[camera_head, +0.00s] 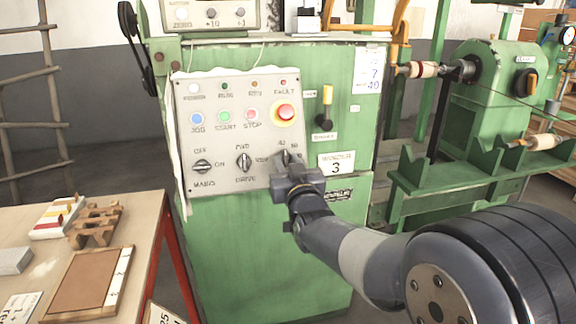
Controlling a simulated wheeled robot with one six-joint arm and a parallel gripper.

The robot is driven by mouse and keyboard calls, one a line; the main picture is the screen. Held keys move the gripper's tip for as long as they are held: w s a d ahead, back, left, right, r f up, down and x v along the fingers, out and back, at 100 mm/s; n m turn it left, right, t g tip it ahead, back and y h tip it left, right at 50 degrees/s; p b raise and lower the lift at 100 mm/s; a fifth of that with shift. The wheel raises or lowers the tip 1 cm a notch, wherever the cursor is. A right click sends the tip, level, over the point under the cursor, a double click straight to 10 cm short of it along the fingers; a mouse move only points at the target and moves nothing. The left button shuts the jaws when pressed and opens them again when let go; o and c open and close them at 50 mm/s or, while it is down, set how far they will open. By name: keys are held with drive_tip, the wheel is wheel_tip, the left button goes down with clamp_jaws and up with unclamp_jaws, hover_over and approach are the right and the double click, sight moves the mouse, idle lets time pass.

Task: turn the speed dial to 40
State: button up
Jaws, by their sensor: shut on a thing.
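The control panel (228,180) is a light grey plate on the front of a green machine. My gripper (287,163) is at the panel's lower right and is shut on the speed dial (285,155), a dark knob mostly hidden behind the jaws. Parts of the printed scale show above and beside the dial, but its pointer and most numbers are hidden. To its left on the panel are the drive knob (243,161), its handle near upright, and the mains knob (203,166), its handle lying about level.
Above the dial are a red emergency stop button (286,112) and blue, green and red push buttons. A lever (326,108) stands right of the panel. A table (150,215) with blocks is at the left. A green winding machine (495,90) stands at the right.

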drive_tip(key=o, duration=0.6)
drive_tip(key=v, duration=1)
drive_tip(key=shift+s, duration=0.35)
drive_tip(key=x, duration=1.1)
drive_tip(key=shift+d, duration=0.1)
